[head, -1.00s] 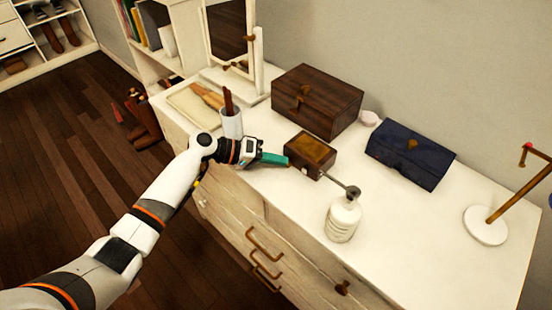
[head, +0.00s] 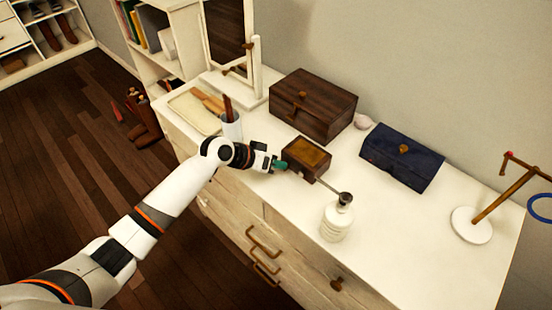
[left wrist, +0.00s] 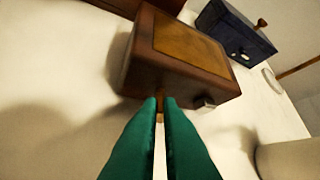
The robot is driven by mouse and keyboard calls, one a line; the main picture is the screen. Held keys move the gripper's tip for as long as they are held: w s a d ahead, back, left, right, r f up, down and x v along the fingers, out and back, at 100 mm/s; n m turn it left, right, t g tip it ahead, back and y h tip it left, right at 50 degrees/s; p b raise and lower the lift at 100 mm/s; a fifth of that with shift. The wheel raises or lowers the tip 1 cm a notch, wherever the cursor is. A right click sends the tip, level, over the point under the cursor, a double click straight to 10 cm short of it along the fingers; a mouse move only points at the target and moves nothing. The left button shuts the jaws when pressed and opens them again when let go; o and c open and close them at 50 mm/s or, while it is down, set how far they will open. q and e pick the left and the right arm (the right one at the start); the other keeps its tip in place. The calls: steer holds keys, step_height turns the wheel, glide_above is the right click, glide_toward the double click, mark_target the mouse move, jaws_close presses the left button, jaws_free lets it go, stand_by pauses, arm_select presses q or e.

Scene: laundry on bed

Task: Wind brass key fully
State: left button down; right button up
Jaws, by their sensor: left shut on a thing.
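A small dark wooden box with a golden-brown lid panel (head: 309,154) sits on the white dresser top. My left gripper (head: 285,166) reaches its left side from the left. In the left wrist view, the teal fingers (left wrist: 160,103) are close together at the box's near side (left wrist: 150,86). They are shut on a small brass key (left wrist: 160,116), of which only a sliver shows between the fingertips. The key is hidden in the head view. A small metal part (left wrist: 206,102) shows on or by the same side, right of the fingers. My right gripper is not in view.
A white bottle (head: 336,222) with a dark nozzle stands in front of the box. A larger wooden chest (head: 312,103) and a navy case (head: 402,157) are behind. A cup (head: 231,128) stands close to my left wrist. A jewellery stand (head: 472,225) is at right.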

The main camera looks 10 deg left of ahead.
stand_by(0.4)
arm_select(q)
steer(key=c, duration=1.6)
jaws_free()
steer(key=shift+d, duration=0.1)
steer(key=b+v, duration=0.1)
steer(key=v, duration=1.1)
steer(key=shift+s+d+r, duration=0.1)
steer(key=shift+r, duration=0.05)
